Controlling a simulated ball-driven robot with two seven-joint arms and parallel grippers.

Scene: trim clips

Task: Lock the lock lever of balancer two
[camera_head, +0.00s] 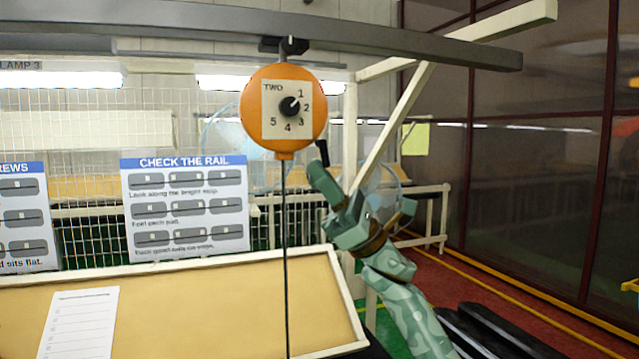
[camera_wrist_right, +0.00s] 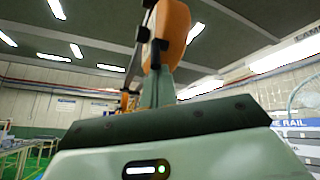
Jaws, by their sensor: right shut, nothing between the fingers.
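Balancer two (camera_head: 283,85) is an orange round housing marked TWO, hanging from the grey overhead rail. Its plate has a black dial knob (camera_head: 290,106) among the numbers 1 to 5, with its pointer toward the upper right, near 1. A short black lever (camera_head: 322,153) sits at the housing's lower right edge and slants steeply down to the right. My right gripper (camera_head: 316,172) is shut and empty, its tip just below and beside the lever; I cannot tell if they touch. The orange housing (camera_wrist_right: 174,28) rises beyond the fingers in the right wrist view. My left gripper is out of view.
A thin dark cable (camera_head: 286,240) hangs from the balancer past a tan slanted board (camera_head: 200,305) with a paper sheet (camera_head: 81,322). The grey rail (camera_head: 420,48) crosses overhead. A cream diagonal brace (camera_head: 395,125) stands behind my right arm. Signs hang on the mesh behind.

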